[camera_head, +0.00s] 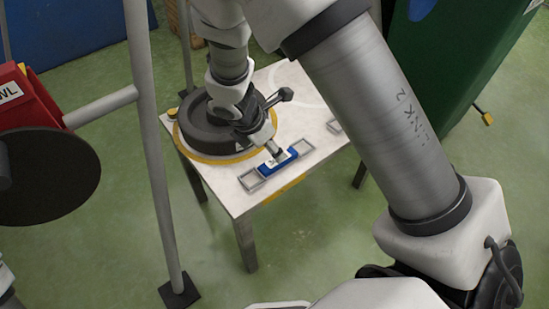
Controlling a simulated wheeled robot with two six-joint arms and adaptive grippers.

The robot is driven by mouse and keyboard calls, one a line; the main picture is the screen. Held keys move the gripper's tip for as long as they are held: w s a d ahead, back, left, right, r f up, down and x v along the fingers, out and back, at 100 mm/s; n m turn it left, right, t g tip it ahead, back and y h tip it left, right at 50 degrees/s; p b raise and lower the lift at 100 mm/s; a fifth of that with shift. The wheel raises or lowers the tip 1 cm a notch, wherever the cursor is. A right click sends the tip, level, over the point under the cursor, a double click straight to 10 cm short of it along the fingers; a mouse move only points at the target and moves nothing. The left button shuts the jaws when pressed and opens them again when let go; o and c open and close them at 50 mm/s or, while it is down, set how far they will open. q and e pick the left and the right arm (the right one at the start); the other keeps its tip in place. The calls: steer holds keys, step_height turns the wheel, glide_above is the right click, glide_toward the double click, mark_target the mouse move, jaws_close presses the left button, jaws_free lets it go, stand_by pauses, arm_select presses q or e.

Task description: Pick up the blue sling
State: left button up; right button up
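The blue sling (268,170) lies on the pale tabletop, with a grey rectangular metal frame (250,181) at its near left end and another (301,147) at its far right end. My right gripper (277,157) points down at the middle of the sling and hides part of it. Its fingers look very close to or touching the sling. They are too small to tell whether they are open or shut on it. My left gripper is not in view.
A dark round turntable (193,131) with a yellow rim sits on the table (243,208) left of the sling. A grey pole (155,150), a red box (28,105) and a black disc (45,180) are at left. A green cabinet (465,55) stands at right.

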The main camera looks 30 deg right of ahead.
mark_target(266, 169)
steer(key=b+x, duration=0.1)
steer(key=x, duration=0.1)
steer(key=b+x, duration=0.3)
steer(key=x, duration=0.1)
steer(key=shift+s+a+f, duration=0.15)
steer(key=shift+a+f, duration=0.05)
steer(key=shift+a, duration=0.05)
steer(key=shift+d+f+b, duration=0.15)
steer(key=shift+f+b, duration=0.05)
steer(key=shift+b, duration=0.1)
steer(key=shift+r, duration=0.2)
jaws_close()
